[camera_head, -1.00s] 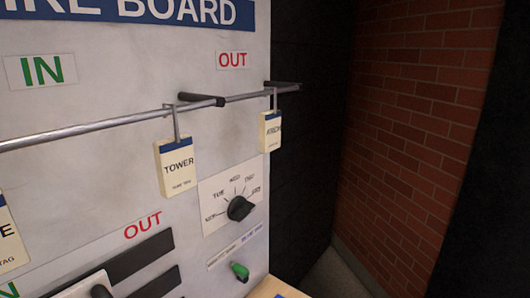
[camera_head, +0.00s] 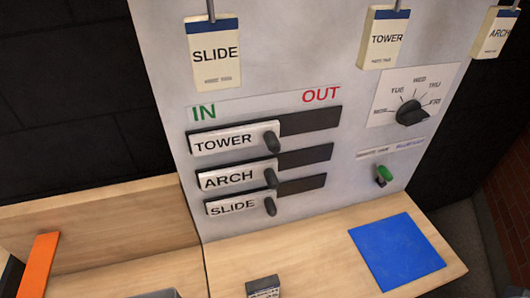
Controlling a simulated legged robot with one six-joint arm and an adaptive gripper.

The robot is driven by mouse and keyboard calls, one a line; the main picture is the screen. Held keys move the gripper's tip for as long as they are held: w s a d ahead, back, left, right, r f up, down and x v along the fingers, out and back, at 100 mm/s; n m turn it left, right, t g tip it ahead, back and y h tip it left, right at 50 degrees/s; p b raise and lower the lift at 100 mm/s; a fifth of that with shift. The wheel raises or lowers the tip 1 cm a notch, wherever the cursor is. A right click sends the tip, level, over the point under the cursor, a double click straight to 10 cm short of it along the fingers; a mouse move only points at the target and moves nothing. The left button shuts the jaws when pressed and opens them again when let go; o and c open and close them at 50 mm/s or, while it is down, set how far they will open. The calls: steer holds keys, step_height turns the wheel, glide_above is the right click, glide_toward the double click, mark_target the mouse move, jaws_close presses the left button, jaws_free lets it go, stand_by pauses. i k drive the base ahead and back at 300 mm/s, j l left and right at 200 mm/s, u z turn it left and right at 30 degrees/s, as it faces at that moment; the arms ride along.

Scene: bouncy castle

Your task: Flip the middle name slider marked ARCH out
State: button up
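The ARCH slider (camera_head: 226,180) is the middle of three white name sliders on the grey board. It sits at the left end of its dark track, on the side under the green IN label (camera_head: 204,112). Its black knob (camera_head: 271,178) is at its right end, and the bare track (camera_head: 304,158) runs right, on the side of the red OUT label (camera_head: 321,95). The TOWER slider (camera_head: 223,142) above and the SLIDE slider (camera_head: 232,206) below also sit at the left. My gripper is not in view.
Tags marked SLIDE (camera_head: 215,54), TOWER (camera_head: 384,38) and ARCH (camera_head: 496,35) hang above. A day dial (camera_head: 411,112) and a green switch (camera_head: 384,174) are at the right. A blue mat (camera_head: 396,250), a small dark block (camera_head: 263,287) and an orange strip (camera_head: 39,264) lie below.

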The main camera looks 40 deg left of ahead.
mark_target(267, 170)
steer(key=u, duration=2)
steer(key=j+z, duration=0.3)
